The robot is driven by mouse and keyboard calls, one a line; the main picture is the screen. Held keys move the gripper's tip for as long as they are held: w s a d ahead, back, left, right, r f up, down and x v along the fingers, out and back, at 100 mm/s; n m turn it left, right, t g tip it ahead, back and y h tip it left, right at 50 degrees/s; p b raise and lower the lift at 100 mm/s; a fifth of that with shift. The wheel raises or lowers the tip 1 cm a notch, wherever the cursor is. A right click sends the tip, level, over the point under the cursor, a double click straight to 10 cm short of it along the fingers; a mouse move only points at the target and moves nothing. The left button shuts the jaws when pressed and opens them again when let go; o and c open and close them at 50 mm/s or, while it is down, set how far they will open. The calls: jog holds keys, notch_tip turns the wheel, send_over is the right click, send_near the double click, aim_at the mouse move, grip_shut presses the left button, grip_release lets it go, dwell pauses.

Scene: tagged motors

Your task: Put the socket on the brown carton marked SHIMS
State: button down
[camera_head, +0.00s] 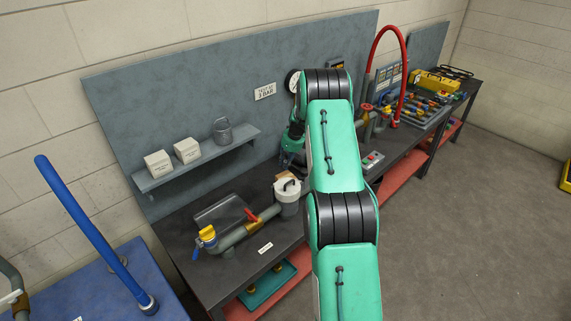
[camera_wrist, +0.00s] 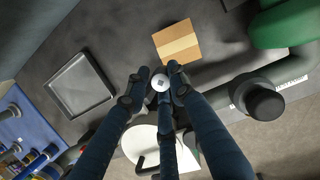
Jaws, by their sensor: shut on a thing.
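The socket (camera_wrist: 161,82) is a small silver round piece with a dark square hole in its upturned end. My gripper (camera_wrist: 158,79) is shut on it, its dark fingers closed around the socket in the wrist view. The brown carton (camera_wrist: 178,43), with a paler band across its top, lies on the dark bench just beyond the fingertips, apart from the socket in the picture. I cannot read any SHIMS mark. In the head view only a bit of the carton (camera_head: 284,175) shows behind the white pot, and my arm hides the socket.
A shallow grey tray (camera_wrist: 52,88) lies to the left in the wrist view. A shelf (camera_head: 205,155) with two boxes is on the back panel.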

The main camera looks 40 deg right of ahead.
jog(key=shift+d, duration=0.1)
jog(key=shift+d+r+m+g+h+p, duration=0.15)
jog(key=shift+d+m+g+h+p, duration=0.35)
jog(key=shift+d+m, duration=1)
jog(key=shift+a, duration=0.25)
send_near(290, 175)
jog(key=shift+s+a+f, duration=0.2)
jog(key=shift+a+f, duration=0.35)
jog(key=shift+a, duration=0.1)
jog(key=shift+s+a+f, duration=0.2)
jog(key=shift+a+f, duration=0.3)
jog(key=shift+a, duration=0.15)
jog(key=shift+f, duration=0.1)
jog(key=shift+f+p, duration=0.3)
jog(key=shift+f, duration=1.45)
jog(key=shift+f, duration=0.15)
jog(key=c, duration=1.5)
grip_release()
